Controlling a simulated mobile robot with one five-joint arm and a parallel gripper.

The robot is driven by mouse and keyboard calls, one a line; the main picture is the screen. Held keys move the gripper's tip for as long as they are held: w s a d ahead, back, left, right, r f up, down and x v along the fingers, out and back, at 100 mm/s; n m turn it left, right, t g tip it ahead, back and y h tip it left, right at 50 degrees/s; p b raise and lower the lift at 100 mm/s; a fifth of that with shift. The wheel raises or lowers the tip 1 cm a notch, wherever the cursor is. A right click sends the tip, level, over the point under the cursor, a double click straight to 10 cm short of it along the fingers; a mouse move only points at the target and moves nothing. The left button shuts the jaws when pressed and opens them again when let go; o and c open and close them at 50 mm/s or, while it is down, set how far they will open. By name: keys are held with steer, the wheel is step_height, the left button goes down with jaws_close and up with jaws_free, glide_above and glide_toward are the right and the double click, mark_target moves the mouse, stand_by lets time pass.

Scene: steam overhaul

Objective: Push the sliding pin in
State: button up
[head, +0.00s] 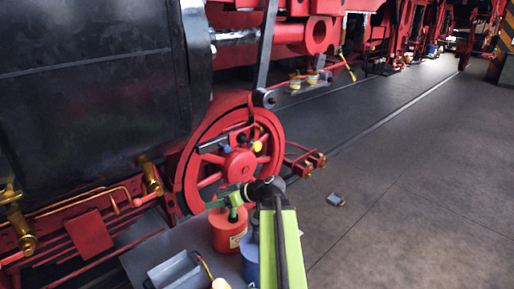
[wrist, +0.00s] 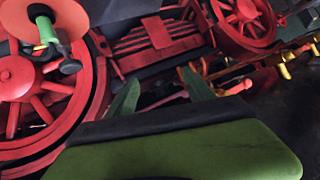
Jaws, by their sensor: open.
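A red spoked wheel (head: 232,160) on the locomotive carries a dark bar and small blue, yellow and red knobs (head: 257,146) around its hub. I cannot tell which part, if any, is the sliding pin. My gripper (head: 222,202) is in front of the wheel's lower part, above a red can, and appears to point left. In the wrist view its two dark green fingers (wrist: 160,92) stand apart with nothing visible between them. Red spoked wheels (wrist: 18,78) show there at the left and upper right. Whether the gripper touches anything is unclear.
A red can (head: 228,234) and a partly hidden blue can (head: 250,262) stand on a grey surface beside a grey tray (head: 178,271). Brass fittings and red pipes (head: 85,203) line the locomotive's lower left.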

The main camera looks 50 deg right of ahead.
steer(key=s+d+r+t+h, duration=0.2)
steer(key=s+d+r, duration=0.2)
steer(key=d, duration=0.3)
steer(key=s+d+r+t+h, duration=0.1)
steer(key=s+d+r+t, duration=0.2)
steer(key=d, duration=0.5)
steer(key=t+h, duration=0.2)
steer(key=h, duration=0.1)
glide_toward(259, 147)
steer(key=shift+m, duration=0.4)
steer(key=w, duration=1.1)
steer(key=shift+d+f, duration=0.1)
steer(key=shift+d, duration=0.15)
steer(key=shift+s, duration=0.1)
jaws_close()
